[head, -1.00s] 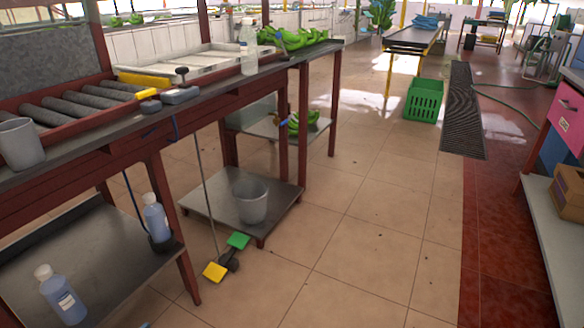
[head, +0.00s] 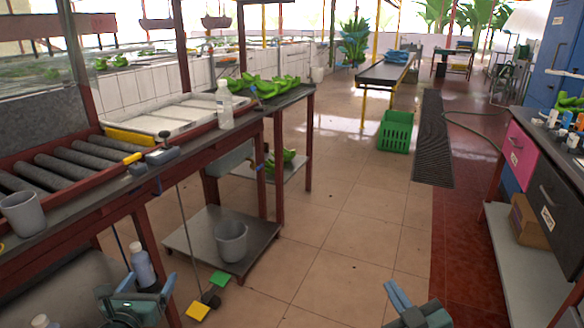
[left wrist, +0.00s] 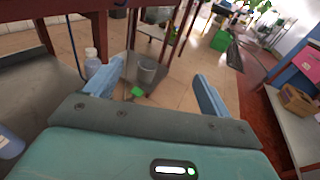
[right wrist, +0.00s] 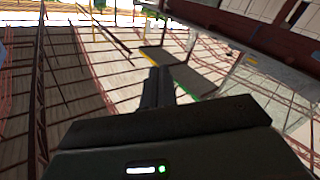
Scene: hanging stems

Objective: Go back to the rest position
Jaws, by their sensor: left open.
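My left gripper (head: 137,290) is low at the left of the head view, in front of the lower shelf of the red bench. Its blue fingers stand wide apart in the left wrist view (left wrist: 153,92), with nothing between them. My right gripper (head: 398,294) is at the bottom of the head view, over the tiled floor. In the right wrist view its dark fingers (right wrist: 158,88) are together, and I see nothing held. Both grippers look clear of the furniture.
The red bench (head: 190,148) with rollers, a grey cup (head: 22,213) and bananas (head: 262,86) runs along the left. A grey bucket (head: 231,241) stands on its low shelf. A drawer cabinet (head: 548,195) stands at the right.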

